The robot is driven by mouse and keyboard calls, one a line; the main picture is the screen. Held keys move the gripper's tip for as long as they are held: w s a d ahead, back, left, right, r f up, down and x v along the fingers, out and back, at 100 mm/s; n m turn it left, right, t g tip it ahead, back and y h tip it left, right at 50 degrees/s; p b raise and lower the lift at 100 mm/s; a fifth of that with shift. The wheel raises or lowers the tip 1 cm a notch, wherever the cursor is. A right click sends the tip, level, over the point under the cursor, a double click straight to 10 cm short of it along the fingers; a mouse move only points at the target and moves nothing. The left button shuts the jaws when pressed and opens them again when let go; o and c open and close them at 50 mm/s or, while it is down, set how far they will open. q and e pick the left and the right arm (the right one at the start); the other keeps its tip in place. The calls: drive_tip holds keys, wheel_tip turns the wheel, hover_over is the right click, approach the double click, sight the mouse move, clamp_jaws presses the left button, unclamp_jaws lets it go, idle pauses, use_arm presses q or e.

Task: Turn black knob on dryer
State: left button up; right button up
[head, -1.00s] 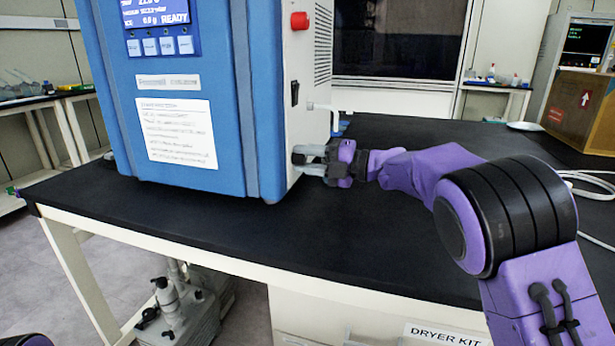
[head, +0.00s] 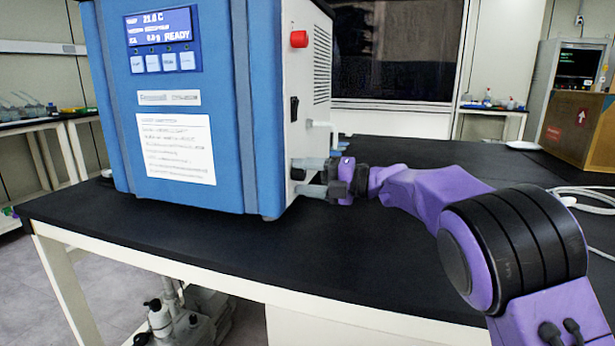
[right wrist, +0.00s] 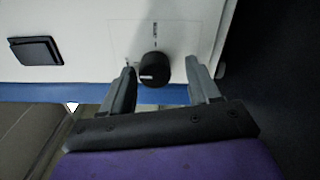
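The dryer (head: 185,100) is a blue-fronted box with white sides on the black bench. Its black knob (right wrist: 154,69) has a white pointer line and sits on the white side panel; in the head view it is a small dark spot (head: 297,174) low on that side. My right gripper (right wrist: 160,72) is open, with one grey finger on each side of the knob and a visible gap to each. In the head view the right gripper (head: 307,177) is at the dryer's lower side, its fingers apart. My left gripper is not in view.
A black rocker switch (right wrist: 36,51) is on the same panel, left of the knob in the wrist view. A red button (head: 299,39) is higher up. A cardboard box (head: 580,128) stands at the right. The bench top (head: 250,250) in front is clear.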

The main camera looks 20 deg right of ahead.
drive_tip(key=shift+r, duration=0.15)
drive_tip(key=shift+s+d, duration=0.15)
drive_tip(key=shift+d, duration=0.1)
drive_tip(key=v, duration=1)
